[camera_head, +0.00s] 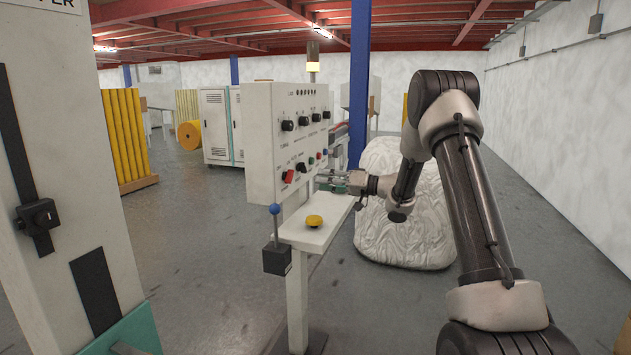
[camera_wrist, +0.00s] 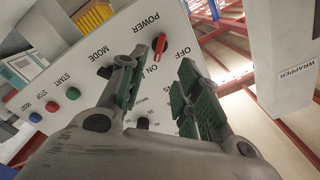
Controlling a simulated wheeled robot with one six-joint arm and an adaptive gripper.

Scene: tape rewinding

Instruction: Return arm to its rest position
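My arm reaches forward from the right in the head view, with my gripper (camera_head: 327,181) in front of the control panel (camera_head: 258,130). In the wrist view my gripper (camera_wrist: 163,58) has two green-padded fingers spread apart with nothing between them. The red power switch (camera_wrist: 160,45) shows just beyond the fingertips, beside the OFF and ON labels; I see no clear contact. The red switch (camera_head: 288,176) also shows at the panel's lower left in the head view.
A white shelf with a yellow button (camera_head: 314,221) juts out below my gripper. A blue-knobbed lever (camera_head: 275,210) stands at its left. A wrapped bulky load (camera_head: 405,235) sits behind my arm. A blue post (camera_head: 359,80) rises behind the panel. Open floor lies at the right.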

